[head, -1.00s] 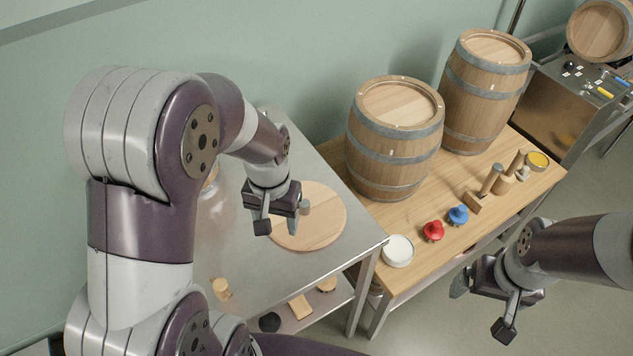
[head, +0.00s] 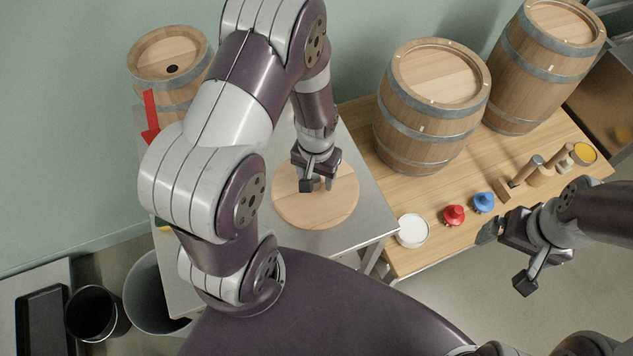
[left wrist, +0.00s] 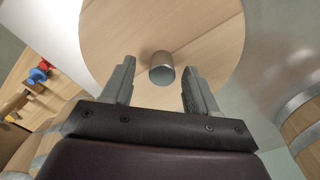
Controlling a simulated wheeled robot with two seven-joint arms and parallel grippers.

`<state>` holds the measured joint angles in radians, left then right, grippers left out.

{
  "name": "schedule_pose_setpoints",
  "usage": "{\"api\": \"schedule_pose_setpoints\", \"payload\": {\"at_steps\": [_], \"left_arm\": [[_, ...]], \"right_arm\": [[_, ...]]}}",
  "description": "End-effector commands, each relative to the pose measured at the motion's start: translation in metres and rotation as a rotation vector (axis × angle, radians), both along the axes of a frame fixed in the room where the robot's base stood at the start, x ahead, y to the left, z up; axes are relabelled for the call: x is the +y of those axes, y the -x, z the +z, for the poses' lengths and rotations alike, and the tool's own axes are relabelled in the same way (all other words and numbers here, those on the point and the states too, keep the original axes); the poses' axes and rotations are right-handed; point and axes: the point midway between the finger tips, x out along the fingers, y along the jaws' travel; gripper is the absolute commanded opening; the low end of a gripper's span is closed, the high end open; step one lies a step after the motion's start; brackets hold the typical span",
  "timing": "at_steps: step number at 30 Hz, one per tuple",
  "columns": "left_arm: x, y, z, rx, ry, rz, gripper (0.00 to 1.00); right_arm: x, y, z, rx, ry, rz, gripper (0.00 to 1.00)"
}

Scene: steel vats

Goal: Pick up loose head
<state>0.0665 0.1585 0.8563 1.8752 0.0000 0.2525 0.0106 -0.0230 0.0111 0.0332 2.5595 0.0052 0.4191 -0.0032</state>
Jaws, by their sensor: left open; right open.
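The loose head is a round, pale wooden disc (head: 325,208) lying flat on the steel table. In the left wrist view the disc (left wrist: 215,30) fills the upper middle, with a short grey metal knob (left wrist: 161,68) standing on it. My left gripper (head: 317,185) is over the disc; in the left wrist view its open fingers (left wrist: 157,90) point at the knob, which shows between and slightly beyond the fingertips. I cannot tell whether they touch it. In the head view the gripper hides the knob. My right gripper (head: 505,260) is open and empty, in front of the wooden bench.
Two barrels (head: 425,125) (head: 540,75) stand on the wooden bench (head: 375,115) at right, with a white tub (head: 411,231), a red knob (head: 453,215), a blue knob (head: 484,202) and mallets. Another barrel (head: 165,65) stands at left. Bins (head: 95,315) are on the floor at lower left.

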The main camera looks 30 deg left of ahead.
Motion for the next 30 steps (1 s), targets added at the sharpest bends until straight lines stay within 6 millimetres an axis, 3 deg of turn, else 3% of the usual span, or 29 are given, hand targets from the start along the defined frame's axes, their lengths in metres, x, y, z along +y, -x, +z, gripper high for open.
{"api": "schedule_pose_setpoints", "payload": {"at_steps": [3, 9, 13, 15, 25, 30], "left_arm": [[0.0, 0.0, -0.011, 0.001, 0.0, 0.0, 0.59], [0.0, 0.0, -0.012, -0.001, 0.0, 0.0, 0.59], [0.0, 0.0, -0.012, -0.001, 0.0, 0.0, 0.16], [0.0, 0.0, -0.012, -0.001, 0.0, 0.0, 0.0], [0.0, -0.001, -0.009, -0.003, 0.0, 0.0, 0.0], [0.0, -0.002, 0.008, -0.006, 0.0, 0.0, 0.0]], "right_arm": [[0.0, 0.0, 0.001, 0.0, 0.0, 0.0, 0.96], [0.0, 0.0, 0.001, 0.001, 0.0, 0.0, 0.96], [0.0, 0.0, 0.001, 0.001, 0.0, 0.0, 0.96], [0.0, 0.0, 0.001, 0.001, 0.0, 0.0, 0.96], [0.0, 0.0, 0.0, 0.001, 0.0, 0.0, 0.96], [0.0, 0.0, -0.003, 0.001, 0.0, 0.0, 0.96]]}}
